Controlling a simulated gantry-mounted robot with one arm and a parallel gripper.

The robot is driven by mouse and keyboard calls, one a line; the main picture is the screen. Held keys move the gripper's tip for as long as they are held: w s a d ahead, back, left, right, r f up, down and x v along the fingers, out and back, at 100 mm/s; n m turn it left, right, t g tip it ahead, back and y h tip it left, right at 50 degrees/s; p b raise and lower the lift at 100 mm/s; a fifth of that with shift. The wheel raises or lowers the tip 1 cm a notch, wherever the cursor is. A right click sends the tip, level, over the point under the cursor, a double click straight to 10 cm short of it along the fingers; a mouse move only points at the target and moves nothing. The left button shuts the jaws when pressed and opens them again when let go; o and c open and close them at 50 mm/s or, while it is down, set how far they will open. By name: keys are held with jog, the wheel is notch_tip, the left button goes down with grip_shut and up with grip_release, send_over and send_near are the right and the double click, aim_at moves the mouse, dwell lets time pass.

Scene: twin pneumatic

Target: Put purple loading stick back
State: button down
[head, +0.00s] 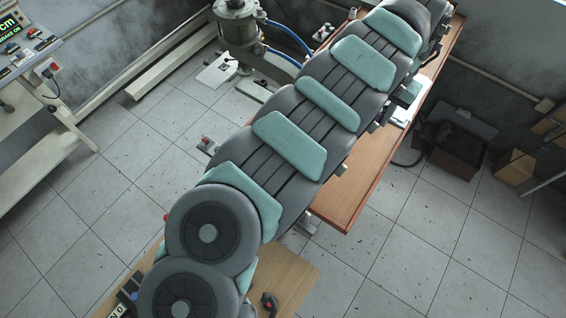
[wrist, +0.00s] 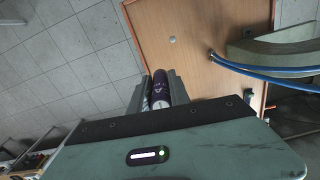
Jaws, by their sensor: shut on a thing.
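In the wrist view, my gripper (wrist: 162,82) is shut on the purple loading stick (wrist: 160,91). The stick lies lengthwise between the two grey fingers, with its pale round end toward the camera. It has light markings on its purple side. The gripper holds it over or near the brown wooden table top (wrist: 195,65); the gap to the table cannot be told. In the head view my arm runs across the middle of the picture, and neither the gripper nor the stick can be made out there.
A green pneumatic machine (head: 240,32) with blue hoses (head: 289,38) stands at the top of the head view. Blue hoses (wrist: 250,70) cross the table's right side in the wrist view. A control console (head: 27,58) is at left. A dark box (head: 455,150) stands on the floor at right.

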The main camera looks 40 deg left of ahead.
jog(key=s+a+f+b, duration=0.1)
jog(key=s+a+f, duration=0.3)
jog(key=a, duration=0.4)
jog(key=s+a+f+b, duration=0.1)
jog(key=s+a+f, duration=0.25)
jog(key=a, duration=0.35)
jog(key=s+a+f+b, duration=0.1)
jog(key=s+a+f, duration=0.35)
jog(key=a, duration=0.35)
jog(key=shift+n, duration=0.4)
jog(key=f+b, duration=0.1)
jog(key=f, duration=0.4)
jog(key=f+b, duration=0.1)
jog(key=f, duration=0.4)
jog(key=f+b, duration=0.1)
jog(key=f, duration=0.4)
jog(key=shift+s+a+f, duration=0.1)
jog(key=shift+s+a, duration=0.05)
jog(key=shift+s, duration=0.2)
jog(key=shift+f, duration=2.05)
jog(key=shift+f, duration=0.1)
jog(key=shift+f, duration=0.15)
jog(key=c, duration=1.2)
grip_release()
jog(key=shift+s, duration=0.1)
